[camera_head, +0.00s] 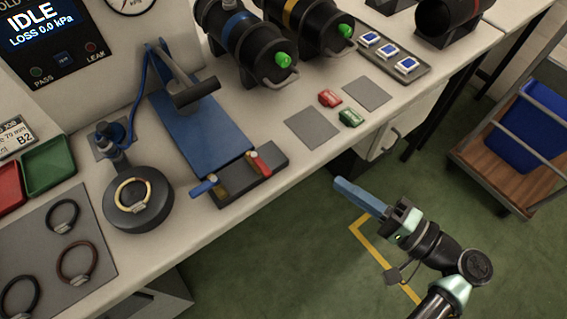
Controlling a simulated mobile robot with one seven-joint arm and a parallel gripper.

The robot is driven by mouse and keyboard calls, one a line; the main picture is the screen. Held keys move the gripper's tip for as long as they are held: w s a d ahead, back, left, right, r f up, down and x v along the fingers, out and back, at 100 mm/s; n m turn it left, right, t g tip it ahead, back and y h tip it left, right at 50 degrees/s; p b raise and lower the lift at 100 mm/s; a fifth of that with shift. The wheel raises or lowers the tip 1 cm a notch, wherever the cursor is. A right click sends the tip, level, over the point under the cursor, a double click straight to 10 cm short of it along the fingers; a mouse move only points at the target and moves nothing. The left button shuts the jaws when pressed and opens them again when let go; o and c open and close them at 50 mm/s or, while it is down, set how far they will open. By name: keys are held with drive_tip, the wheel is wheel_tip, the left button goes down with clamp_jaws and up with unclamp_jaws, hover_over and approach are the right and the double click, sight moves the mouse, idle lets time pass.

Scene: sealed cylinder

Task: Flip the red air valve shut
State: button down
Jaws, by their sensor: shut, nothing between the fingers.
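The red air valve (259,163) is a red-handled lever with a brass-coloured base on a dark block at the front of the blue clamp stand, near the bench's front edge. A similar blue-handled lever (204,187) sits to its left on the same block (238,187). My gripper (339,184) is shut and empty, to the right of the red valve and apart from it, over the floor in front of the bench. Its blue fingers point up and left toward the bench.
The blue stand (200,130) rises behind the valves. A dark round fixture (118,213) stands to the left. Black cylinders (252,50) lie at the back. Red (329,98) and green (350,118) small blocks sit to the right. A trolley (490,165) stands at far right.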

sight(260, 164)
drive_tip(key=shift+a, duration=0.1)
drive_tip(key=x, duration=0.3)
drive_tip(key=s+a+p+x, duration=0.1)
drive_tip(key=x, duration=0.3)
drive_tip(key=s+x, duration=0.1)
drive_tip(key=x, duration=0.2)
drive_tip(key=shift+w+a, duration=0.25)
drive_tip(key=shift+a, duration=0.3)
drive_tip(key=shift+s+a+p, duration=0.3)
drive_tip(key=shift+s+a, duration=0.05)
drive_tip(key=shift+a, duration=0.15)
